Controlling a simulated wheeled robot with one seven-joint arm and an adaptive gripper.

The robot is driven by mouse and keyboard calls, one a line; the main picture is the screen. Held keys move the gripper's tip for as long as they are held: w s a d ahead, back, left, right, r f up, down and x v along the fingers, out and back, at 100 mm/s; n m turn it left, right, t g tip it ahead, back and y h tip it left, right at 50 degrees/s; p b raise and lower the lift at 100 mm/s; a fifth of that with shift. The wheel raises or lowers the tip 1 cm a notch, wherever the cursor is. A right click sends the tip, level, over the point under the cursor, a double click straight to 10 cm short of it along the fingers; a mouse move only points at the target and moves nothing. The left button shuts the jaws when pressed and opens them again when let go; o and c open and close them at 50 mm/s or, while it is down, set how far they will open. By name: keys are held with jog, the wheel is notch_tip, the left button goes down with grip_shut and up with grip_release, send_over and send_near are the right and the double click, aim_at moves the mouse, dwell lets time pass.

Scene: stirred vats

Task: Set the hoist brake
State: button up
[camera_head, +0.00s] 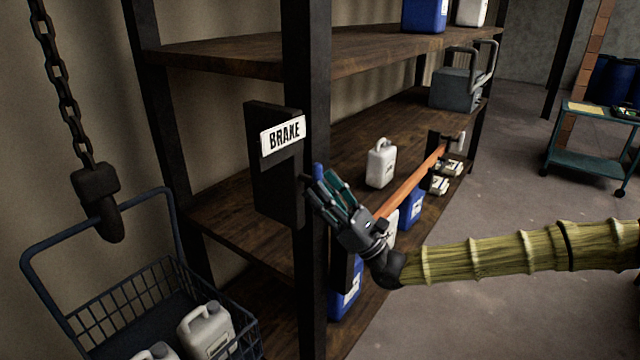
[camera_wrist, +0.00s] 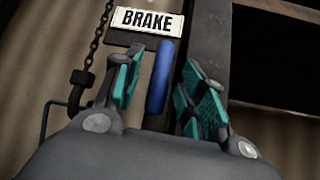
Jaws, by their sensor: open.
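The brake panel is a dark plate (camera_head: 277,190) on the shelf post, with a white label (camera_head: 282,136) reading BRAKE. A blue handle (camera_head: 318,171) sticks out at the panel's lower right. In the wrist view the blue handle (camera_wrist: 160,76) stands upright between my fingers, below the BRAKE label (camera_wrist: 147,21). My gripper (camera_head: 332,196) is at the handle, its teal-padded fingers apart on either side. In the wrist view my gripper (camera_wrist: 166,92) shows gaps between both finger pads and the handle. The lever's base is hidden behind my gripper.
A chain with a hook (camera_head: 98,190) hangs at left above a wire basket cart (camera_head: 85,325) holding white jugs. Wooden shelves (camera_head: 235,205) with jugs and a grey container (camera_head: 456,88) stand behind the panel. A green cart (camera_head: 590,132) is at right. Open floor lies between.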

jog(key=v, duration=1)
jog(key=shift+f, duration=0.1)
jog(key=s+a+f+n+g+h, duration=0.3)
jog(key=s+a+f+n+g, duration=0.3)
jog(key=s+a+f+g, duration=0.7)
jog(key=s+f+n+g+h, duration=0.4)
jog(key=s+f+n+h, duration=0.25)
jog(key=s+f, duration=1.05)
jog(key=s+d+f+n+g+h, duration=0.1)
jog(key=s+d+f+h, duration=0.2)
jog(key=s+f, duration=0.15)
jog(key=s+d+f+n+h, duration=0.1)
jog(key=s+d+f+h, duration=0.25)
jog(key=f, duration=0.25)
jog(key=s+d+f+n+t+h, duration=0.1)
jog(key=d+f+n+t+h, duration=0.35)
jog(key=d, duration=0.95)
jog(key=w+d+f+n+t+h, duration=0.1)
jog(key=w+d+f+n+h, duration=0.1)
jog(key=d, duration=0.5)
jog(key=shift+w+d+f+n+t+h, duration=0.3)
jog(key=shift+w+d+n+t+h, duration=0.05)
jog(key=shift+w+n+h, duration=0.6)
